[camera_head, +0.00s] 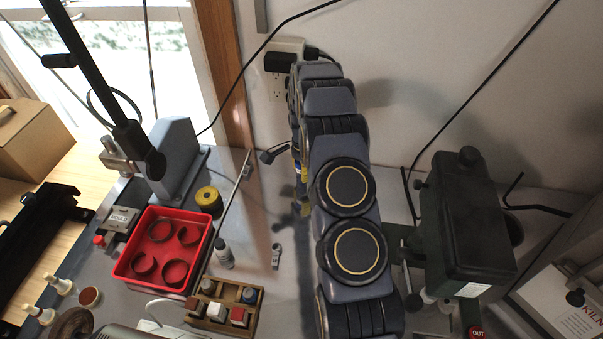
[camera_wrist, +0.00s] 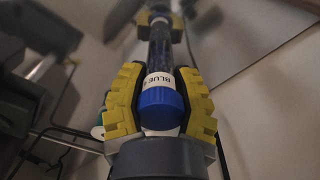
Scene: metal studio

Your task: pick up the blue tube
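The blue tube (camera_wrist: 160,107) has a rounded blue end and a white label reading "BLUE". In the wrist view it lies between the two yellow fingers of my gripper (camera_wrist: 162,100), which close in on it from both sides. In the head view my gripper (camera_head: 301,172) is mostly hidden behind my arm, beside the wall end of the grey metal table (camera_head: 262,212). Only a little yellow and blue shows there. A faint yellow reflection lies below it on the shiny surface. Whether the tube touches the table is hidden.
A red tray (camera_head: 152,281) with round rings stands left. A wooden block rack (camera_head: 222,325), a small bottle (camera_head: 223,254) and a yellow roll (camera_head: 208,198) are nearby. A dark machine (camera_head: 465,225) stands right. The table between bottle and arm is mostly clear.

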